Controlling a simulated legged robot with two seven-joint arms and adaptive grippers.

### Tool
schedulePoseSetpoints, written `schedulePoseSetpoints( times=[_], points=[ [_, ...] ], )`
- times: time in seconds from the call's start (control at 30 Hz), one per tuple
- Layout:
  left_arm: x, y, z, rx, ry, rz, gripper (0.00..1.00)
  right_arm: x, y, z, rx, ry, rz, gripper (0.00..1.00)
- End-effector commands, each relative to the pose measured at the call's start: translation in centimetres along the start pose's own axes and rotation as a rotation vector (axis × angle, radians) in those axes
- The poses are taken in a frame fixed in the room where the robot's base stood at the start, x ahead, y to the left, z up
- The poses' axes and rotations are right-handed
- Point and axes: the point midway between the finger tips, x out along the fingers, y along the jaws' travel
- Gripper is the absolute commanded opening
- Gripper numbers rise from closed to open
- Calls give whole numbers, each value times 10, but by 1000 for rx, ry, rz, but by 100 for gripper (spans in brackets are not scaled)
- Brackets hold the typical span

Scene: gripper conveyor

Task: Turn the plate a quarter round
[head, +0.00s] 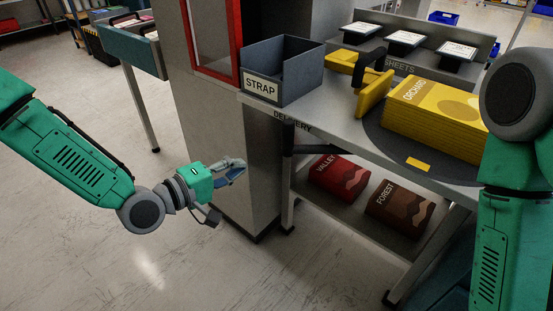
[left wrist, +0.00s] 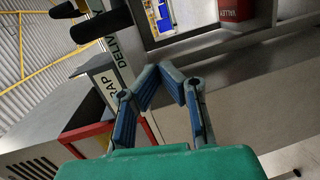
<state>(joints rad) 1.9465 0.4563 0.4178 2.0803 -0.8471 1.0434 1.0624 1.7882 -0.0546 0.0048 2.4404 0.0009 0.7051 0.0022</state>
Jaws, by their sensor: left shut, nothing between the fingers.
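The plate (head: 372,137) is a dark grey round disc on the delivery table. A yellow mark (head: 418,164) lies on its near rim. A stack of yellow sheets labelled ORCHARD (head: 425,125) sits on the plate and hides much of it. My left gripper (head: 238,168) is shut and empty, out over the floor, left of the table and well apart from the plate. Its blue-padded fingers also show in the left wrist view (left wrist: 160,78), tips close together with nothing between them. My right arm shows at the right edge, but its gripper is not in view.
A grey STRAP box (head: 282,72) stands at the table's left end. A yellow tool with a black handle (head: 372,85) stands beside the stack. VALLEY (head: 338,177) and FOREST (head: 400,207) packs lie on the lower shelf. A grey pillar with a red frame (head: 240,45) rises behind my left gripper.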

Motion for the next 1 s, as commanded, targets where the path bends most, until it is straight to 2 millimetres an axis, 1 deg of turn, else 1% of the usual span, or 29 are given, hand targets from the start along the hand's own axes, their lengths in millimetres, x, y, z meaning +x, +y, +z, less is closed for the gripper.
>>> schedulePoseSetpoints(
  times=[0.03,0.1,0.17,0.23,0.43,0.57,0.67,1.0],
  points=[
    [4,12,-11,-25,8,67,0,9,0,0,0,0,0,40],
    [6,27,-19,-52,6,124,0,11,0,0,0,0,0,40],
    [6,33,-22,-63,3,147,0,11,0,0,0,1,0,40],
    [6,36,-22,-67,2,152,0,10,0,0,0,1,0,40],
    [6,35,-22,-66,1,147,0,9,0,0,0,1,0,40],
    [11,35,-21,-64,0,146,0,11,0,0,0,1,0,40],
    [24,35,-20,-63,-1,145,0,15,0,0,0,1,0,40],
    [91,43,-21,-62,0,146,0,37,0,2,0,1,0,40]
  ],
)
